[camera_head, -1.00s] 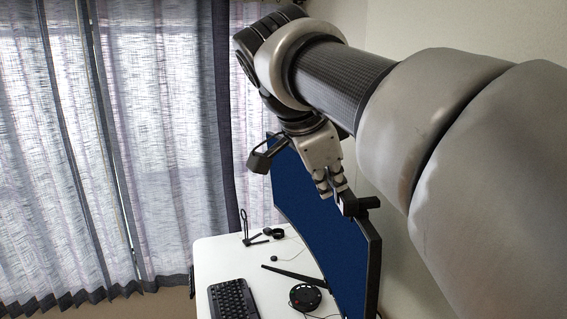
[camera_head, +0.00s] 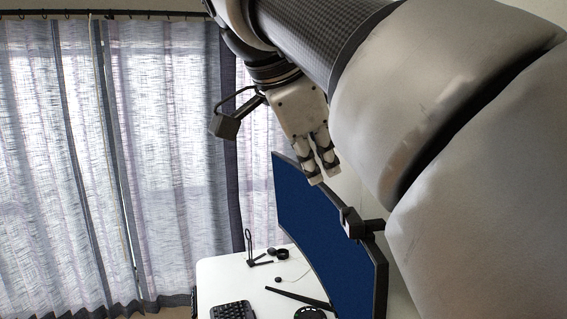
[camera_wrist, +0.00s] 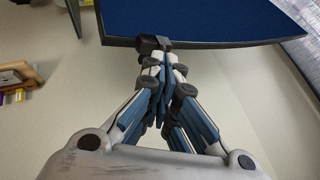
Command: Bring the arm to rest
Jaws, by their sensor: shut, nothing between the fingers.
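My gripper (camera_head: 322,182) points downward in the head view, in front of the upper edge of the blue-screened monitor (camera_head: 315,225). Its fingers are shut with nothing between them. In the wrist view my gripper (camera_wrist: 163,65) shows its fingers together, in line with the monitor's edge (camera_wrist: 210,20). I cannot tell from these views how much room lies between the fingertips and the monitor. My arm reaches across the upper right of the head view.
A webcam (camera_head: 352,222) sits on the monitor's top edge. The white desk (camera_head: 225,275) holds a keyboard (camera_head: 232,311), a dark stand (camera_head: 250,250) and a round black device (camera_head: 310,313). Curtains (camera_head: 90,160) hang at the left. A wooden shelf (camera_wrist: 25,82) shows in the wrist view.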

